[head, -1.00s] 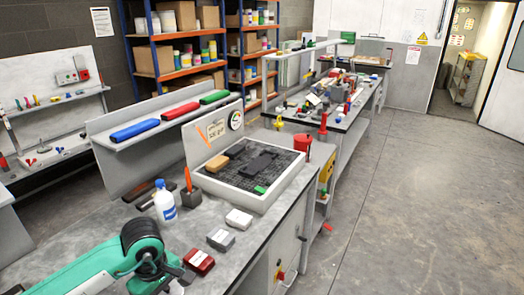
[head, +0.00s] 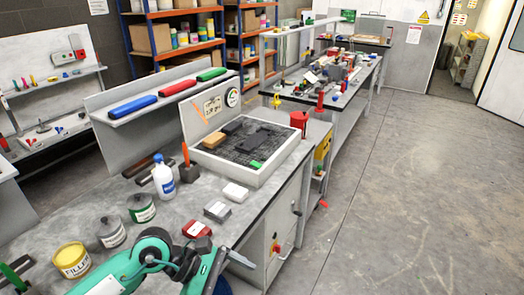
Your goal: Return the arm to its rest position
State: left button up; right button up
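One of my arms, green with dark joints, enters at the bottom left of the head view and bends above the front of the grey workbench (head: 150,215). A further green link with dark parts stands to the right of the bend, near the bench's front edge. I cannot make out a clear pair of fingertips on it, so its opening is unclear. No held object is visible. My other gripper is not in view.
A white bottle (head: 164,180) and a tray (head: 250,172) stand farther back. The floor to the right is clear.

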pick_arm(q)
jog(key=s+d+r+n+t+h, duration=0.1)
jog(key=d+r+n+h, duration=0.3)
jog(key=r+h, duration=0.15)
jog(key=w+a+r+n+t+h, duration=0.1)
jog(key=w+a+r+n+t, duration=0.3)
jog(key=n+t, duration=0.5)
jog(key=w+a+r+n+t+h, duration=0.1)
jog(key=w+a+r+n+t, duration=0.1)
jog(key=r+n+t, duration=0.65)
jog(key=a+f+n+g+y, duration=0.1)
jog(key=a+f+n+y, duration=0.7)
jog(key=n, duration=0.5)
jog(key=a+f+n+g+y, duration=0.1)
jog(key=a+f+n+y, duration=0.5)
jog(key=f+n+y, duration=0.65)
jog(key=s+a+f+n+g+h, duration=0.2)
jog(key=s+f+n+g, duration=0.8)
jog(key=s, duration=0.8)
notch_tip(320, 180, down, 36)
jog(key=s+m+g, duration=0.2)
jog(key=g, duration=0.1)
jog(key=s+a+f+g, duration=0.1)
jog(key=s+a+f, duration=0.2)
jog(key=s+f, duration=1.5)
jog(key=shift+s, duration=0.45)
